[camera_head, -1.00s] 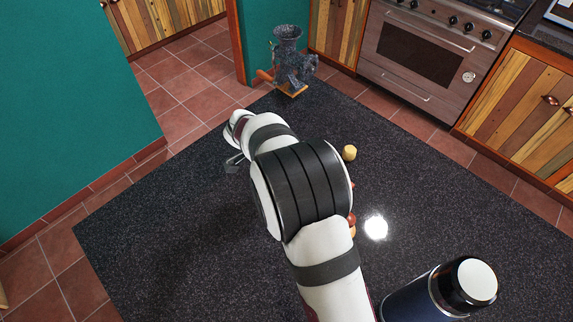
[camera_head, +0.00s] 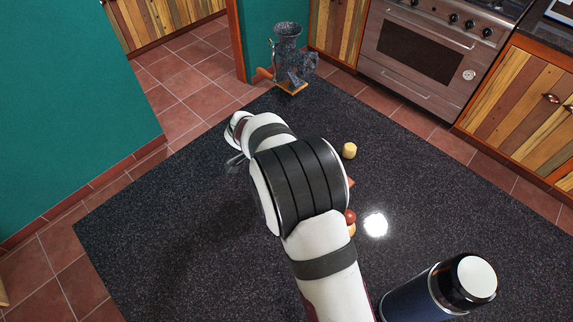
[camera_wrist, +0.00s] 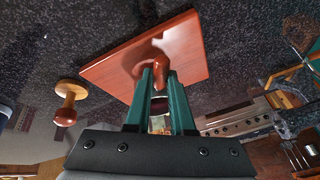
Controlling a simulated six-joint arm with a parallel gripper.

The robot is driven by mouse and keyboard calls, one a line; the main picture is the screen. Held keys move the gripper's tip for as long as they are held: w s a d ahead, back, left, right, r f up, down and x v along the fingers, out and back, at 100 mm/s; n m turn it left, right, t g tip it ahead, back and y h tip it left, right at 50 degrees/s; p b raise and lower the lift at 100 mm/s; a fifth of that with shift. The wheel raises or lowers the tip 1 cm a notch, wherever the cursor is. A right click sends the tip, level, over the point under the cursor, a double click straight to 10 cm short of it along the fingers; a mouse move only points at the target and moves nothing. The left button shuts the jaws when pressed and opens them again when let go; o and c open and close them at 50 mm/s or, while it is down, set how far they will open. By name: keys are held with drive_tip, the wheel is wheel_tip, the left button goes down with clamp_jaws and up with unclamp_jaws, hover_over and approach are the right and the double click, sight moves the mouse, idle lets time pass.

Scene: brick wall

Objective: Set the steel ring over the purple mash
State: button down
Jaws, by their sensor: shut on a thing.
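In the wrist view the two teal fingers of my gripper (camera_wrist: 163,88) are close together and shut on a small dark, shiny round-edged piece (camera_wrist: 160,105), which looks like the steel ring. The fingers mostly hide it. Just past the fingertips is a reddish wooden board (camera_wrist: 110,72) with a rounded orange-brown lump (camera_wrist: 158,70) on it. I cannot tell what the lump is, nor whether the fingers touch it. No purple mash can be made out. In the head view my arm covers most of the board; only a red corner (camera_head: 351,182) shows beside it.
A wooden piece with a round knob (camera_wrist: 66,117) stands beside the board; its red knob (camera_head: 350,217) also shows in the head view. A yellow cylinder (camera_head: 349,151), a dark bottle (camera_head: 440,288) and a grinder (camera_head: 289,65) stand on the black counter (camera_head: 130,235). The counter's left side is clear.

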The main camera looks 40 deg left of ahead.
drive_tip(key=shift+f, duration=0.95)
idle(1.1)
drive_tip(key=shift+c, duration=1.5)
unclamp_jaws()
drive_tip(key=shift+r, duration=0.1)
drive_tip(key=shift+r, duration=3.4)
